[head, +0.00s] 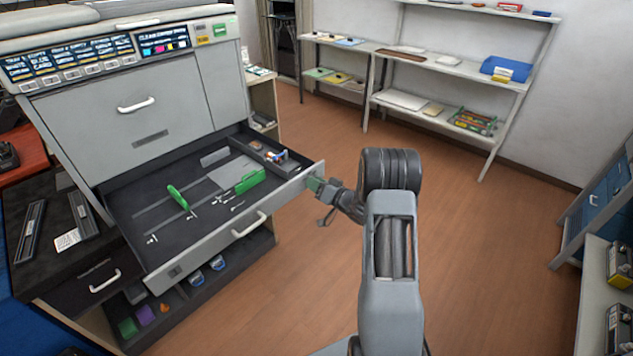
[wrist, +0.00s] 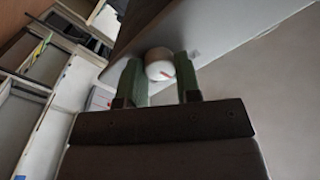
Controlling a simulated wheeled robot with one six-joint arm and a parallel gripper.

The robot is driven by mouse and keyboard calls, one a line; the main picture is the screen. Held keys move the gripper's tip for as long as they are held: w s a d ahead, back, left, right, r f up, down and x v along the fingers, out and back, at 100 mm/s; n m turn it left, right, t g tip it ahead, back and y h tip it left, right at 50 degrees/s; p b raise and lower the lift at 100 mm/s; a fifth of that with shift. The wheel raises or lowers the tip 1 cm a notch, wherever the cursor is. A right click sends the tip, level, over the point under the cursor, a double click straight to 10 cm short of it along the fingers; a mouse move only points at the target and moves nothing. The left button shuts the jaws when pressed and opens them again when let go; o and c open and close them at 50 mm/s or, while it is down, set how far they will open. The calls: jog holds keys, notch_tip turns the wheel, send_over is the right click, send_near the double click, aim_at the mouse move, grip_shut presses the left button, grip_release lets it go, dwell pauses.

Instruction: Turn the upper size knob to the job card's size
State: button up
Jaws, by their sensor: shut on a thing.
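My gripper (head: 316,184) is at the right end of the front face of the open drawer (head: 215,243). The knob stands out from a flat grey panel. Its size markings are not readable. In the head view my gripper hides the knob. No card can be read clearly as the job card.
The drawer of the big grey machine (head: 130,110) is pulled out, with green paper guides (head: 249,180) inside. A white paper (head: 67,240) lies on the dark surface at left. Shelves (head: 450,68) stand along the back wall. The wooden floor at right is clear.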

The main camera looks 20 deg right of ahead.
jog(key=shift+m, duration=0.7)
jog(key=shift+d, duration=0.1)
jog(key=o, duration=0.9)
jog(key=shift+o, duration=0.2)
jog(key=v, duration=1.3)
jog(key=shift+s, duration=0.35)
jog(key=shift+d, duration=0.1)
